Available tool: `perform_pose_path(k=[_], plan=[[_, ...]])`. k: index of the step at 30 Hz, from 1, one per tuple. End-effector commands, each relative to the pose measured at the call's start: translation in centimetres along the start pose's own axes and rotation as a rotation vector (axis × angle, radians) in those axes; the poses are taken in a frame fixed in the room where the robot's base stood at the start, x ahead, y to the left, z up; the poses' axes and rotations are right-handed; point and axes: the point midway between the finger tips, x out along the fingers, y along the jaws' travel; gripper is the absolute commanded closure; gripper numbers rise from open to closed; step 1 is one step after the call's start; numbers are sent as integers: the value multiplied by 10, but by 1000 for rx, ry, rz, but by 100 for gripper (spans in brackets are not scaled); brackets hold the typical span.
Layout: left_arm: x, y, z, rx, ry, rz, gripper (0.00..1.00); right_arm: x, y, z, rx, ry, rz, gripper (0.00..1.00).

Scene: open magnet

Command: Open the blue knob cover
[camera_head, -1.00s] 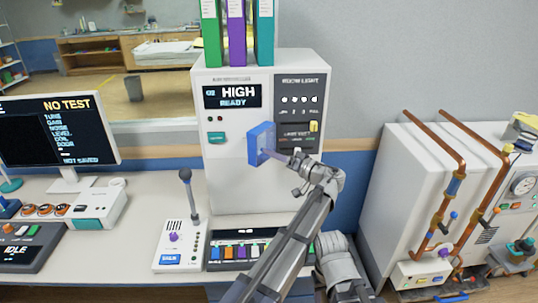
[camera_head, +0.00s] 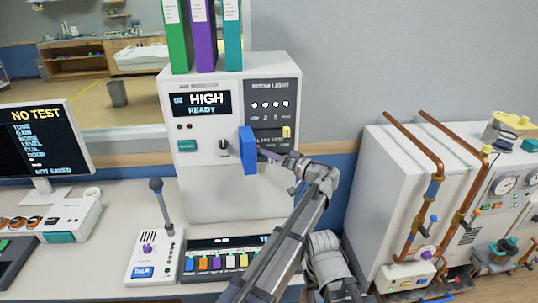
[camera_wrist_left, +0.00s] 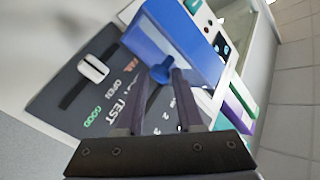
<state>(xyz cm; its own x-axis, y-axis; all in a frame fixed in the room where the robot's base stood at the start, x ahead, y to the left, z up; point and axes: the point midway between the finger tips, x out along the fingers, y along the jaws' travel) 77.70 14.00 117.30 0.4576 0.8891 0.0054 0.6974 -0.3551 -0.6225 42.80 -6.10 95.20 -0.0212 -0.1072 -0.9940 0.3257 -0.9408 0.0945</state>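The blue knob cover (camera_head: 248,151) is on the front of the white cabinet and stands out from the panel, swung to the right. A dark knob (camera_head: 223,147) shows uncovered to its left. My left gripper (camera_head: 266,154) is at the cover's right side. In the left wrist view the cover (camera_wrist_left: 182,45) lies just beyond the fingertips, and its small blue handle (camera_wrist_left: 162,73) sits between the two fingers (camera_wrist_left: 161,85), which appear closed on it. My right gripper is not in view.
A microphone base (camera_head: 155,255) and a row of coloured keys (camera_head: 217,262) stand below on the desk. A white machine with copper pipes (camera_head: 437,165) is at the right.

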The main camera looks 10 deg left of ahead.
Motion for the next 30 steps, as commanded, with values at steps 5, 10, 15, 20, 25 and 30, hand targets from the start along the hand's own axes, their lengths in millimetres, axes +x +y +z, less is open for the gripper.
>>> perform_pose_path(k=[5,10,15,20,25,30], plan=[[3,4,0,-3,-4,8,100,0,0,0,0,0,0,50],[3,3,1,-3,-5,8,100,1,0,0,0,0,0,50],[4,3,1,-3,-5,7,100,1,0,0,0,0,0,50],[4,3,1,-3,-6,6,59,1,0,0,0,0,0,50],[3,2,1,-3,-5,5,40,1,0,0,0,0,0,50],[2,1,1,-2,-4,3,38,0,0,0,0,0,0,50]])
